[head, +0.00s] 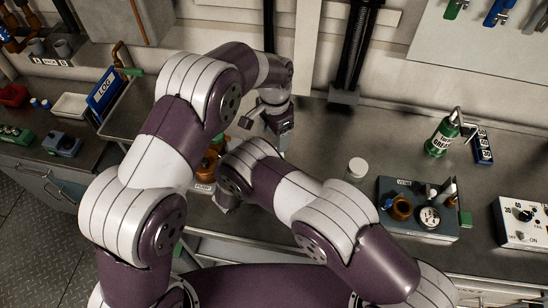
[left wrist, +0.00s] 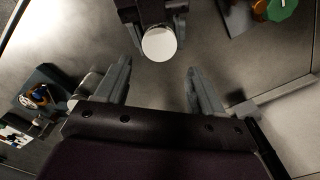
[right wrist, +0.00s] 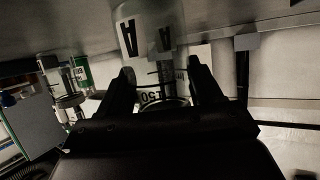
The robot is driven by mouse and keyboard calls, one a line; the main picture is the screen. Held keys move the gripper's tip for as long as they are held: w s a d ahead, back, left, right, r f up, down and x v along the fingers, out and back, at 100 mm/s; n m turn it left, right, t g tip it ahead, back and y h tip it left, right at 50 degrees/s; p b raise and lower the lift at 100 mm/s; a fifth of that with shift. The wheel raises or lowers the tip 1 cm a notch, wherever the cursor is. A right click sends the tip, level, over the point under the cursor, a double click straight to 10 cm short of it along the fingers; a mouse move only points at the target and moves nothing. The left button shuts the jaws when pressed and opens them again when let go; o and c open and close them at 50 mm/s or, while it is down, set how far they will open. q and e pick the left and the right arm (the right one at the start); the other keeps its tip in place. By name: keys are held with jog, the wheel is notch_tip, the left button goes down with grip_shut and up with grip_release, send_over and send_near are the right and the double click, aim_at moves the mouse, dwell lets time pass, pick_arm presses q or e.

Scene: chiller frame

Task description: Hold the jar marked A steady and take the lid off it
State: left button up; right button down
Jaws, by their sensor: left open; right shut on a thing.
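The clear jar marked A (right wrist: 150,35) stands between the fingers of my right gripper (right wrist: 162,80), which is shut on it, in the right wrist view. In the left wrist view a round white lid (left wrist: 159,43) is seen from above beside my right gripper, on the jar as far as I can tell. My left gripper (left wrist: 158,66) is open and empty, its fingers apart and pointing towards the lid with a gap left. In the head view my left gripper (head: 272,118) hangs over the bench, and my arms hide the jar.
A second white-topped jar (head: 357,168) stands on the bench to the right.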

pick_arm(q)
jog(key=m, duration=2.1)
jog(key=shift+r, duration=0.1)
jog(key=m, duration=0.5)
jog(key=shift+s+f+m, duration=0.1)
jog(key=shift+f+m, duration=0.3)
notch_tip(320, 180, down, 7)
jog(key=shift+f, duration=0.15)
jog(key=c, duration=0.9)
jog(key=n, duration=0.3)
jog(key=o, duration=1.2)
jog(key=shift+r, duration=2.5)
jog(key=c, duration=0.3)
notch_tip(320, 180, up, 3)
jog(key=shift+f+m, duration=0.2)
jog(key=shift+m, duration=1.3)
notch_tip(320, 180, down, 8)
jog(key=shift+r, duration=0.2)
